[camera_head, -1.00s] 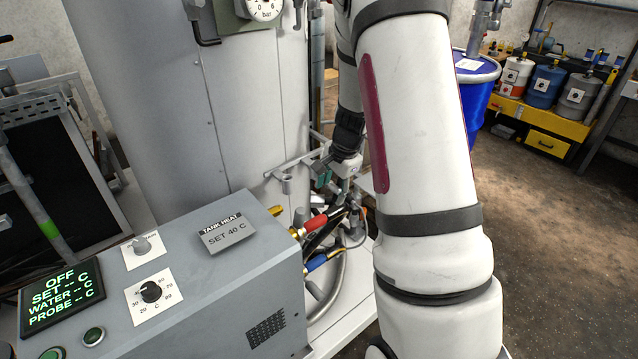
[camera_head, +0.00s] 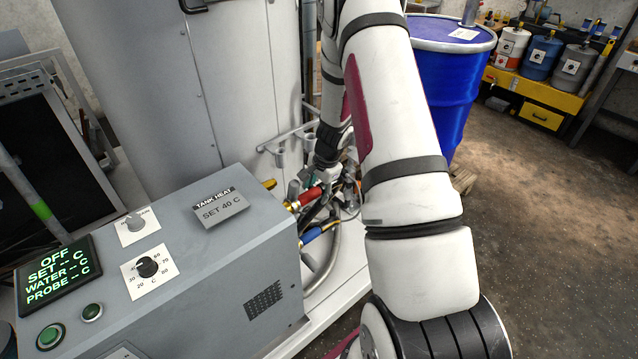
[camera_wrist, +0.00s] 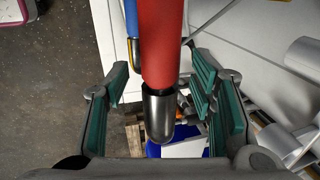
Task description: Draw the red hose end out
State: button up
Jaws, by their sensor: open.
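The red hose end (camera_head: 309,195) sits at the side of the grey heater box, above a blue hose end (camera_head: 314,233). In the wrist view the red sleeve (camera_wrist: 162,42) comes down from the top edge, with a dark cylindrical part (camera_wrist: 158,114) at its lower end. My gripper (camera_wrist: 160,80) is open, with green-padded fingers to the left and right of the red hose end. Gaps show on both sides; I see no finger closed on it. In the head view my gripper (camera_head: 308,178) is small and partly hidden beside the hoses.
The grey heater box (camera_head: 215,265) stands close to the left, and the tall tank (camera_head: 240,90) rises behind. A metal bracket (camera_head: 285,142) is near my wrist. A blue drum (camera_head: 445,85) stands back right. The floor (camera_head: 550,230) on the right is clear.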

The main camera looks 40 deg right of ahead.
jog(key=shift+f, duration=0.1)
grip_shut()
jog(key=shift+d, duration=0.15)
jog(key=shift+w+d+b, duration=0.1)
jog(key=shift+d+b, duration=0.6)
jog(key=shift+d, duration=1.25)
jog(key=shift+w+d+b, duration=0.1)
jog(key=shift+d+b, duration=0.7)
jog(key=shift+d, duration=1.15)
